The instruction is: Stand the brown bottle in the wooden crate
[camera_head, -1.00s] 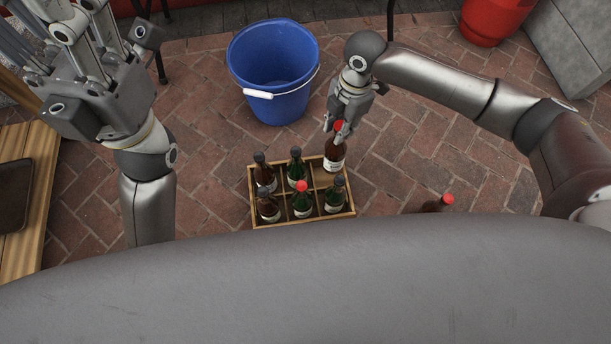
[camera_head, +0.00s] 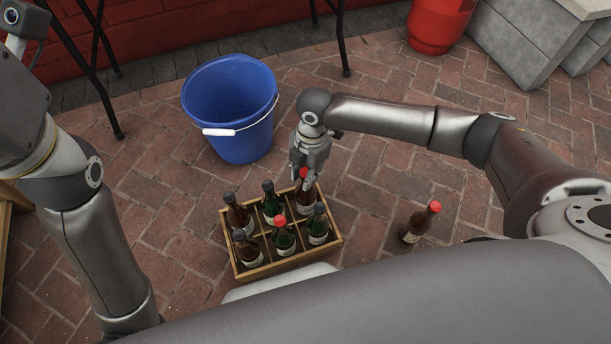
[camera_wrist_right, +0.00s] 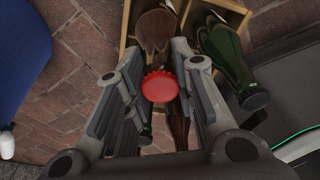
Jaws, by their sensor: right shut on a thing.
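My right gripper (camera_head: 305,178) is shut on the neck of a brown bottle (camera_head: 306,200) with a red cap. The bottle is upright at the back right compartment of the wooden crate (camera_head: 290,262); its base is hidden, so I cannot tell if it rests on the crate's floor. In the right wrist view its red cap (camera_wrist_right: 160,87) shows between the fingers (camera_wrist_right: 158,100). The other compartments hold several brown and green bottles. Another brown bottle (camera_head: 418,226) with a red cap stands on the bricks right of the crate. My left gripper's fingers are outside the view.
A blue bucket (camera_head: 232,110) with a white handle grip stands behind the crate. Thin black legs (camera_head: 341,40), a red container (camera_head: 440,25) and grey blocks (camera_head: 515,40) are farther back. Bare brick paving lies between the crate and the loose bottle.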

